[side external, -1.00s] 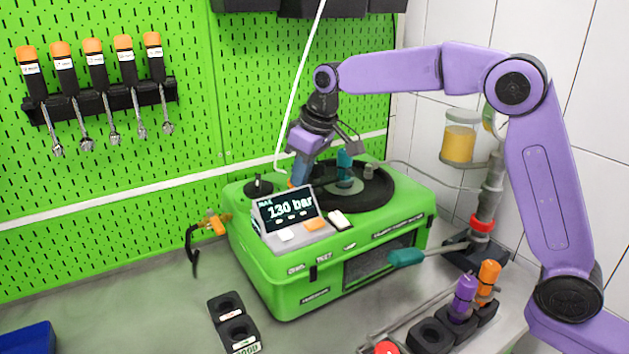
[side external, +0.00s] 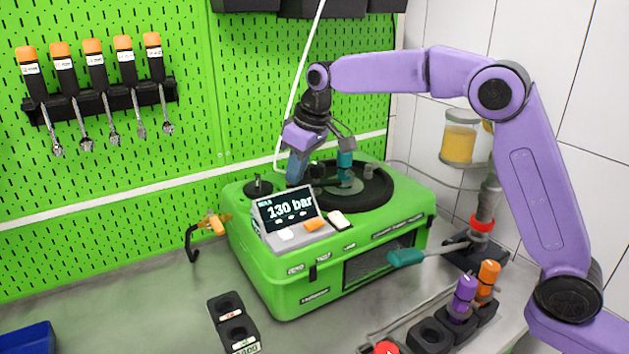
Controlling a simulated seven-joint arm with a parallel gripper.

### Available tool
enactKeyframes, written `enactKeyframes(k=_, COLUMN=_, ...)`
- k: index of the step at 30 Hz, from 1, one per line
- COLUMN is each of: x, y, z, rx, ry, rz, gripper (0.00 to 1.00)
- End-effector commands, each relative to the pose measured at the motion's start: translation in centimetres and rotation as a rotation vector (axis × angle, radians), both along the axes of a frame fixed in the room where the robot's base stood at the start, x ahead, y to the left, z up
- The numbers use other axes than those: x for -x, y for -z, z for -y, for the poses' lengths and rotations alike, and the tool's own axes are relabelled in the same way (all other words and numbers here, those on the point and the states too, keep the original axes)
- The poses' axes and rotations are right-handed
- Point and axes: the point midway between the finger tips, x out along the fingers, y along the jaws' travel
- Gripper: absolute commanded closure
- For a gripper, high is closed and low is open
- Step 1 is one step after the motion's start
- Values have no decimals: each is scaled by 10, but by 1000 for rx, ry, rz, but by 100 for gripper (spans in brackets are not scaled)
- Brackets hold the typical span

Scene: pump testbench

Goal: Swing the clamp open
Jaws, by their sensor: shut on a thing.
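The green test bench (side external: 270,285) stands on the worktop, with a round black turntable-like recess (side external: 378,188) in its top. An upright teal handle (side external: 345,162) stands over this recess, above a pale green flat part (side external: 350,184). I take the handle to be the clamp's; the clamp's shape and hinge are too small to make out. My gripper (side external: 345,148) comes down from the upper left, with its grey fingers shut on the top of the teal handle. My purple hand partly hides the back left of the bench top.
A display (side external: 287,208) reading 130 bar stands on the bench's front left. Purple (side external: 464,295) and orange (side external: 488,278) parts stand in a black rack.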

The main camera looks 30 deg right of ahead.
Motion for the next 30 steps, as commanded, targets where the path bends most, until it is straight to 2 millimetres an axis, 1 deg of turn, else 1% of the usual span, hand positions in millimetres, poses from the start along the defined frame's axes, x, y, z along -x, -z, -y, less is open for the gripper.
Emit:
enactKeyframes(k=1, x=3, y=12, z=-6, rx=7, ry=-11, rz=-30, gripper=100)
enactKeyframes(k=16, x=1, y=11, z=-11, rx=1, ry=-17, rz=-27, gripper=100)
enactKeyframes(k=30, x=-19, y=11, z=-8, rx=-1, ry=-18, rz=-20, gripper=100)
